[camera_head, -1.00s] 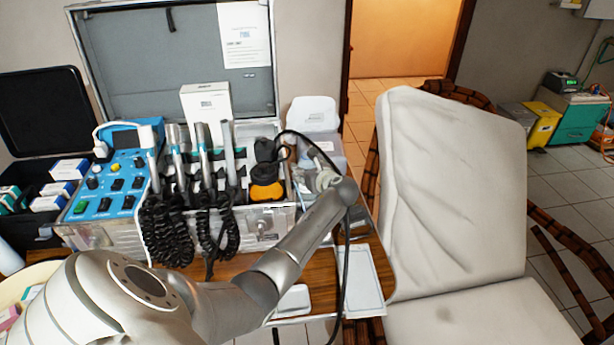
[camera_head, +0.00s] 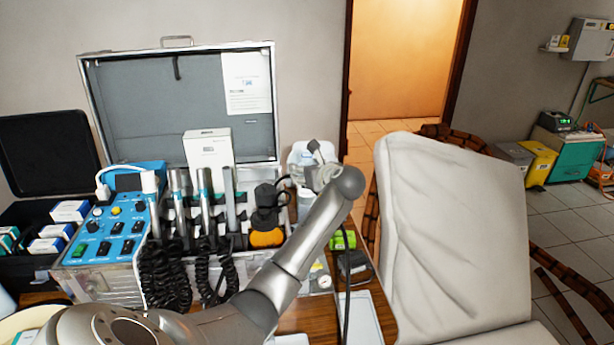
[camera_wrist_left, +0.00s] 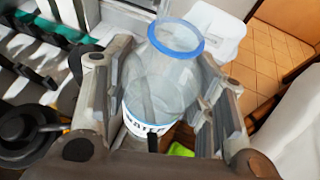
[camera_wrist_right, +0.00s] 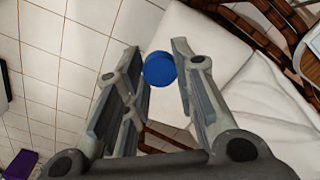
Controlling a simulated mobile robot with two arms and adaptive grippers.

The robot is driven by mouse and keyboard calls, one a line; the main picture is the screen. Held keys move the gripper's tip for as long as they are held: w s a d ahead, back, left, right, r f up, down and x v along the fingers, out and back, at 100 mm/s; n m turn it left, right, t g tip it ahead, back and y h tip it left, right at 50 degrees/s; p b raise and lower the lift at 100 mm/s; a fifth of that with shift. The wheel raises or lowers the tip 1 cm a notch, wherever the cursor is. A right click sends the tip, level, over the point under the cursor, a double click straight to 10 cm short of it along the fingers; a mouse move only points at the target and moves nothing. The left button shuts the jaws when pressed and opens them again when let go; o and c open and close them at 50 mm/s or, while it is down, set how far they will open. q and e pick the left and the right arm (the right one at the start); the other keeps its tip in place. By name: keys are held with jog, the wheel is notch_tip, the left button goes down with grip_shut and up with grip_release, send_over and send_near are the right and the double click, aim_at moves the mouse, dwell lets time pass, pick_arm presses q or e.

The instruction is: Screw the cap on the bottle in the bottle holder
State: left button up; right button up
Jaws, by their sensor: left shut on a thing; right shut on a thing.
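A clear bottle (camera_wrist_left: 160,90) with a blue rim, an open mouth and a white label sits between the fingers of my left gripper (camera_wrist_left: 165,72), which is shut on it. In the head view my left gripper (camera_head: 322,168) is at the end of the arm, above the right end of the metal case; the bottle is hard to make out there. My right gripper (camera_wrist_right: 158,62) is shut on a round blue cap (camera_wrist_right: 160,70), held at its fingertips. The right gripper is outside the head view. I cannot make out the bottle holder.
The open metal case (camera_head: 180,105) holds several corded handpieces and a blue control panel (camera_head: 110,225). A green object (camera_head: 343,240) and a dark box (camera_head: 355,266) lie on the wooden table (camera_head: 312,318). A white chair (camera_head: 450,230) stands to the right.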

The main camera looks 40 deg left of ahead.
pick_arm(q)
jog(key=o, duration=0.4)
jog(key=c, duration=0.7)
jog(key=shift+o, duration=0.2)
